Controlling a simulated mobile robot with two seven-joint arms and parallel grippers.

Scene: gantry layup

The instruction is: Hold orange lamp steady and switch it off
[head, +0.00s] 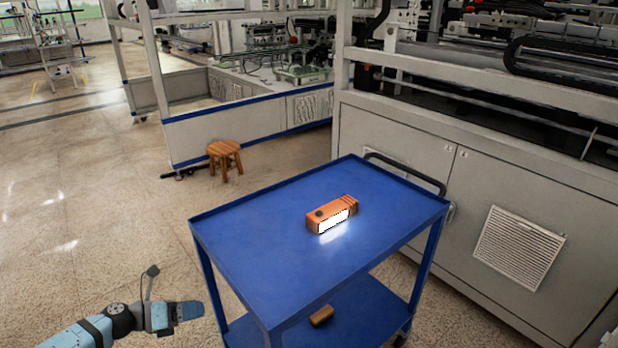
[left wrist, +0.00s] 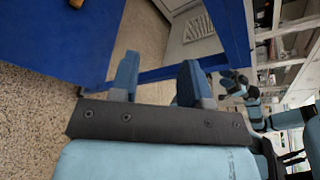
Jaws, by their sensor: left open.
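The orange lamp (head: 340,205) lies on the top of a blue cart. Its white front panel glows and lights the cart top beside it. A dark round spot, perhaps a button, shows on its upper face near the left end. My left gripper (head: 196,310) is low at the left, outside the cart and well apart from the lamp. In the left wrist view its two blue fingers (left wrist: 160,78) stand apart with nothing between them. Parts of what looks like my right arm show small at the right there; its gripper (left wrist: 230,76) is too small to read.
The blue cart (head: 260,240) has a raised rim, a dark handle (head: 405,172) and a lower shelf with a brown block (head: 321,316). A grey machine cabinet (head: 490,200) stands close behind it. A wooden stool (head: 225,155) is farther back. The floor left of the cart is clear.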

